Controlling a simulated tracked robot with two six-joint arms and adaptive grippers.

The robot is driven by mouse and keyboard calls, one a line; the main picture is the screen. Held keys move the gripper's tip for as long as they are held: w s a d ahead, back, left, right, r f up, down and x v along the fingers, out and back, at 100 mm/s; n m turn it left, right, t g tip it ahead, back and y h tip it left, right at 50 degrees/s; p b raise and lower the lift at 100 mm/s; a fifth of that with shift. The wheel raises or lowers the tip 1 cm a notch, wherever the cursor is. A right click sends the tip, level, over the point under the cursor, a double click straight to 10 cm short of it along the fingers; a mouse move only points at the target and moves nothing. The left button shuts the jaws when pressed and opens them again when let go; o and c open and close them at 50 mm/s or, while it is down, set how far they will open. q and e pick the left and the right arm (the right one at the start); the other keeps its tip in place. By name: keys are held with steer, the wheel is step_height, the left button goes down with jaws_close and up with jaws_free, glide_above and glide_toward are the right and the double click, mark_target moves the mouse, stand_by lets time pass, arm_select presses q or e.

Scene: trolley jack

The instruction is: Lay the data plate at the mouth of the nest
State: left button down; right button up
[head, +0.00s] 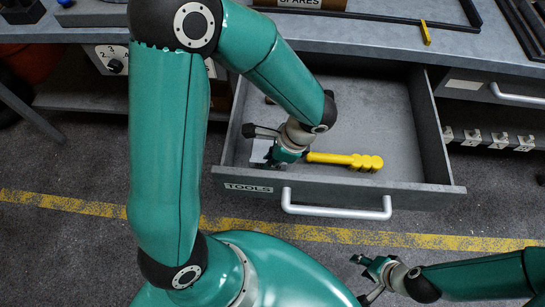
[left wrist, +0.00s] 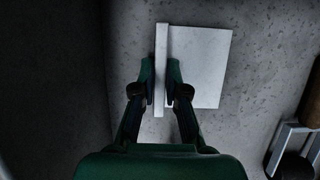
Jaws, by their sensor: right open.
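The pale flat plate, which looks like the data plate (left wrist: 208,70), lies on the grey drawer floor in the left wrist view, with a raised strip along its left side. In the head view only a pale corner of it (head: 261,151) shows beside my left gripper (head: 276,158), inside the open drawer. In the left wrist view my left gripper (left wrist: 161,82) has one finger on each side of the strip, very close to it; I cannot tell whether they press on it. My right gripper (head: 371,275) is open and empty above the floor. I cannot make out the nest.
The drawer (head: 250,188), marked TOOLS, is pulled out with a bar handle (head: 337,212). A yellow-handled tool (head: 345,160) lies in it, right of my left gripper. The workbench top (head: 380,37) is above, with a small yellow item (head: 425,33) near its edge.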

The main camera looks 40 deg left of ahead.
arm_select(q)
steer(key=shift+r, duration=0.15)
stand_by(0.3)
steer(key=shift+r+p, duration=0.2)
steer(key=shift+p, duration=0.15)
step_height(320, 180, up, 20)
steer(key=p, duration=0.4)
steer(key=shift+f, duration=0.1)
